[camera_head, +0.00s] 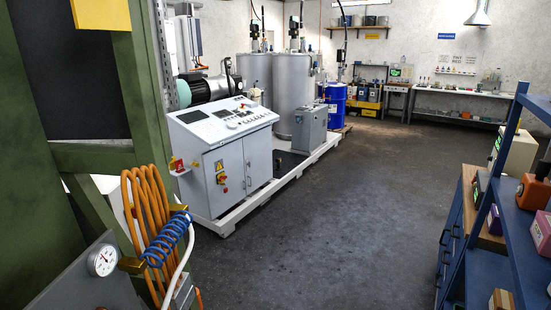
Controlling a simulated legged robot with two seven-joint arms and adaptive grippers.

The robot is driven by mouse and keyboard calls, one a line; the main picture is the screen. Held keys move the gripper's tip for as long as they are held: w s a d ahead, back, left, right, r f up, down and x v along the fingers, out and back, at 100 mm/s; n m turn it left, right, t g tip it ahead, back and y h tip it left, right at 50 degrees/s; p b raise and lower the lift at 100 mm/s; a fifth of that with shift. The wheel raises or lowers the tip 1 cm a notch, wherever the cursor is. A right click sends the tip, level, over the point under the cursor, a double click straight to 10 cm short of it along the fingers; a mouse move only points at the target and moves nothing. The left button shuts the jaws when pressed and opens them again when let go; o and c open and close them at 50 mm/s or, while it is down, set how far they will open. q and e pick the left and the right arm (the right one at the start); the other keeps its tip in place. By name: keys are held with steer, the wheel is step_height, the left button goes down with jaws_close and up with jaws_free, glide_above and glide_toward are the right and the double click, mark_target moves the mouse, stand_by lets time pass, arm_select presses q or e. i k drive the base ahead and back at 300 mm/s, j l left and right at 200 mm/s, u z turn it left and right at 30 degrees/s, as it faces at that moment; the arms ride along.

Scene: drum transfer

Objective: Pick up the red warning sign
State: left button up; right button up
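I cannot make out a clear red warning sign. A small red item (179,164) with yellow parts shows at the left side of the grey control cabinet (232,171); it is too small to tell whether it is the sign. A yellow triangle label (219,166) is on the cabinet's left door, with a red and yellow switch (221,178) below it. Neither of my grippers is in view.
A green frame (80,158) with coiled orange hose (148,215) and a gauge (103,260) stands close on the left. Blue shelves (515,255) stand close on the right. The dark floor (340,220) between is clear. Grey tanks (293,92) and a blue drum (335,104) stand farther back.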

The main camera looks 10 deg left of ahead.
mark_target(179, 165)
steer(key=i+z, duration=0.15)
steer(key=i, duration=2.2)
steer(key=i+u, duration=0.25)
steer(key=i, duration=0.2)
steer(key=i+u, duration=0.3)
steer(key=i, duration=0.2)
steer(key=i+l+u, duration=0.1)
steer(key=i+u, duration=0.15)
steer(key=i, duration=0.2)
steer(key=i+l+u, duration=0.3)
steer(key=i, duration=0.15)
